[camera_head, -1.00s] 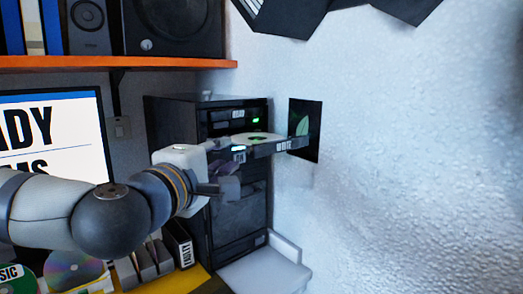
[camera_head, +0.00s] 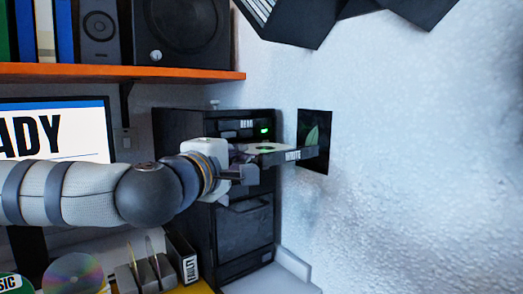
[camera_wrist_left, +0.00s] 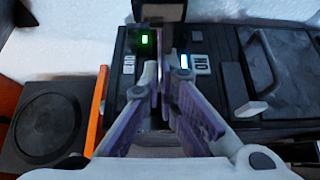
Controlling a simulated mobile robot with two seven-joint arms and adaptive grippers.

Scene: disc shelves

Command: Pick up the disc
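My left gripper (camera_head: 256,172) is at the tower's front, beside the disc's left edge. The white wrist hides part of the tower's front. In the left wrist view the two purple-padded fingers (camera_wrist_left: 160,78) converge with only a narrow gap at the tips, in line with the end of the dark tray (camera_wrist_left: 161,10). I cannot tell whether the disc's edge is between them. My right gripper is not in view.
The tower (camera_head: 245,230) stands close to the white wall. An orange shelf (camera_head: 120,74) with a speaker (camera_head: 182,30) is above. A monitor (camera_head: 50,130) is at left. A disc rack (camera_head: 140,270) and another disc (camera_head: 75,272) are below my arm.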

